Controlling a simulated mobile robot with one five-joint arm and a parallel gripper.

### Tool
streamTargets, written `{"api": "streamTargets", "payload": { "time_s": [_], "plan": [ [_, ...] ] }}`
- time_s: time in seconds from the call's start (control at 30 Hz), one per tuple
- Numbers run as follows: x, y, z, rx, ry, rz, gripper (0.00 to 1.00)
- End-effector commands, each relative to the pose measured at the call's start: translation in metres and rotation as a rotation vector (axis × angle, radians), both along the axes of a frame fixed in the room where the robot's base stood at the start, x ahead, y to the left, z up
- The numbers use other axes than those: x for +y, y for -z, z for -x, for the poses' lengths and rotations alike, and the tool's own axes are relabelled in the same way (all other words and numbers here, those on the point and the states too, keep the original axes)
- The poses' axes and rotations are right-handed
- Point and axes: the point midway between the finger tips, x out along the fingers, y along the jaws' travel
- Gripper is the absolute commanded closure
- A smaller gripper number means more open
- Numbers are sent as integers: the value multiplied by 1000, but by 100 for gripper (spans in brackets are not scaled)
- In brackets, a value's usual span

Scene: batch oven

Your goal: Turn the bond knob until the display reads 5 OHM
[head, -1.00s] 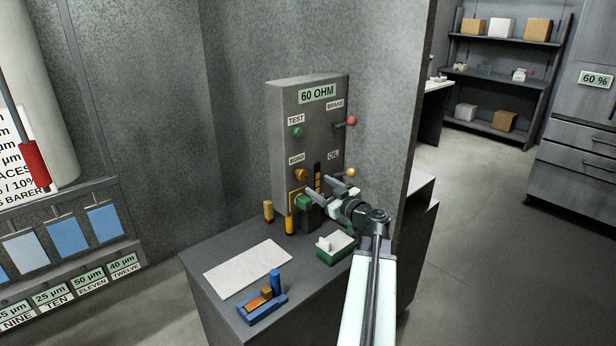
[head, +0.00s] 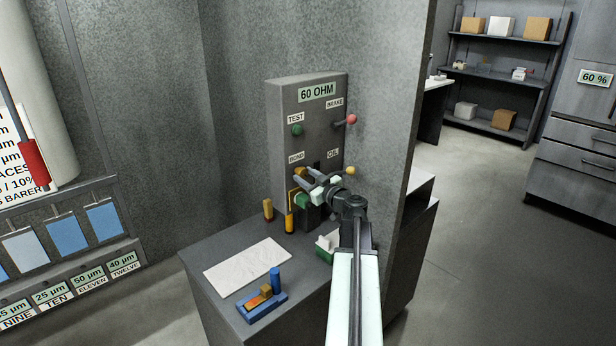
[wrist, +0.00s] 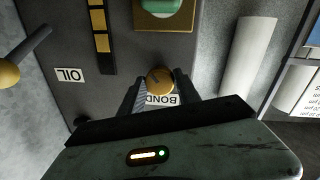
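The grey control box (head: 283,140) stands on the dark cabinet, and its display (head: 317,92) reads 60 OHM. The orange bond knob (head: 299,171) is on its front by the BOND label (head: 296,157). In the wrist view the bond knob (wrist: 160,80) shows a dark pointer line, with the upside-down BOND label (wrist: 160,101) beside it. My gripper (head: 306,178) is at the box front. In the wrist view my gripper (wrist: 159,84) has one finger on each side of the knob, apparently with narrow gaps, so it looks open around it.
A green button (head: 302,200) sits just below the knob. The oil lever (head: 350,171) and red-tipped brake lever (head: 351,119) stick out at the right. A test button (head: 297,131) is above. Small parts and a white sheet (head: 247,266) lie on the cabinet top. A wall edge stands right.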

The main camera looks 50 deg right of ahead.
Motion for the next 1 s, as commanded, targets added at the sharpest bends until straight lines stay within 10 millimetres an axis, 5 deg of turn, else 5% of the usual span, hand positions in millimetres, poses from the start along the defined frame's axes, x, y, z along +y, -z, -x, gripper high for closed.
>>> {"api": "streamTargets", "payload": {
  "time_s": [0.03,0.1,0.13,0.57,1.0],
  "plan": [
    [0,0,0,0,1,0,84],
    [0,0,0,0,1,0,100],
    [-18,0,-2,-1,2,-1,100],
    [0,-1,-1,-9,3,-117,100],
    [1,-2,-1,-34,0,-505,100]
  ]
}}
